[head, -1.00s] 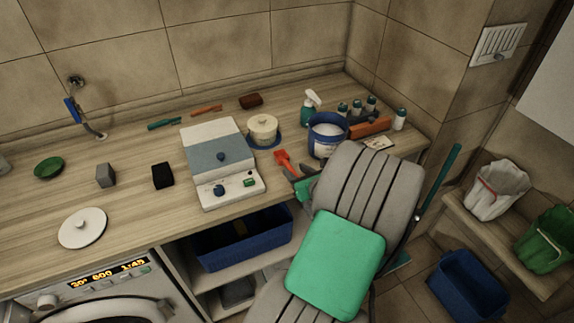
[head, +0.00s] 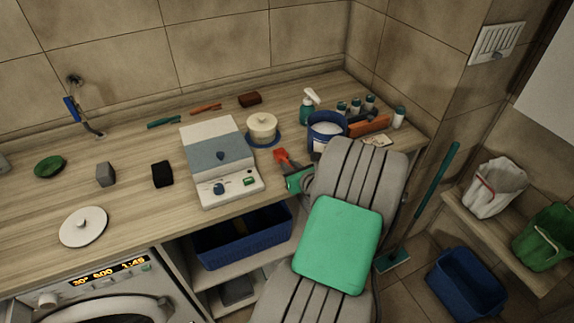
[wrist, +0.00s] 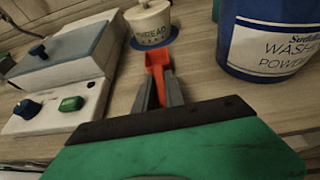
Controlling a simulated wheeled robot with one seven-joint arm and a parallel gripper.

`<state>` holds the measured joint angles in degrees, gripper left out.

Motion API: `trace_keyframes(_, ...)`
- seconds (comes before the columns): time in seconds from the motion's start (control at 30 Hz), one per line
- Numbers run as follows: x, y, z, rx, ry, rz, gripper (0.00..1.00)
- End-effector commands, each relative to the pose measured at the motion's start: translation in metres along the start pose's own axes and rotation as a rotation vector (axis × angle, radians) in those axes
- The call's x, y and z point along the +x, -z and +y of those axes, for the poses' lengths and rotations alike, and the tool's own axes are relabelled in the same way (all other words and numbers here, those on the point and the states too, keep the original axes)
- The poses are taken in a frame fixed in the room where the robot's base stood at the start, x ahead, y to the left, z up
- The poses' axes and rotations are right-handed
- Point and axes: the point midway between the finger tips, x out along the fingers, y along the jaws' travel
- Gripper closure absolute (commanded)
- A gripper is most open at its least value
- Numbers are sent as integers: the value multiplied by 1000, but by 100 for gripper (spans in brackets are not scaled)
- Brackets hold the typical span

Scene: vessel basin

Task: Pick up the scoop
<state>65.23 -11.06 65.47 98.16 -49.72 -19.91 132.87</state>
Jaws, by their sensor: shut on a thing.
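The scoop (head: 281,156) is red-orange and lies at the counter's front, right of the white and blue-grey device. In the wrist view the scoop (wrist: 157,64) points away from me, with its trough end toward the cream lidded pot. My gripper (wrist: 160,98) is shut on the scoop, one dark finger on each side of it. In the head view my gripper (head: 291,172) is partly hidden by my own arm. The scoop's near end is hidden between the fingers and the palm. I cannot tell whether the scoop touches the counter.
A blue washing powder tub (wrist: 268,42) stands close on the right. The cream pot (wrist: 149,22) is beyond the scoop. The device (head: 220,163) stands on the left. Bottles (head: 357,106) and an orange-red block (head: 368,126) are behind the tub. The counter's front left is fairly open.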

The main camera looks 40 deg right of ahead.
Motion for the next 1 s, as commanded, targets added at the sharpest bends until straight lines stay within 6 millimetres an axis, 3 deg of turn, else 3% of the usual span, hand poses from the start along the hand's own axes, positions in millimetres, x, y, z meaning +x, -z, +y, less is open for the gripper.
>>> trace_keyframes(0.5, 0, -2, 0, -1, 0, 0, 100)
trace_keyframes(0.73, -11, -28, 0, -4, 1, -5, 100)
trace_keyframes(0.97, -82, -68, 9, -5, 8, -5, 100)
trace_keyframes(1.0, -96, -66, 11, 0, 10, -1, 100)
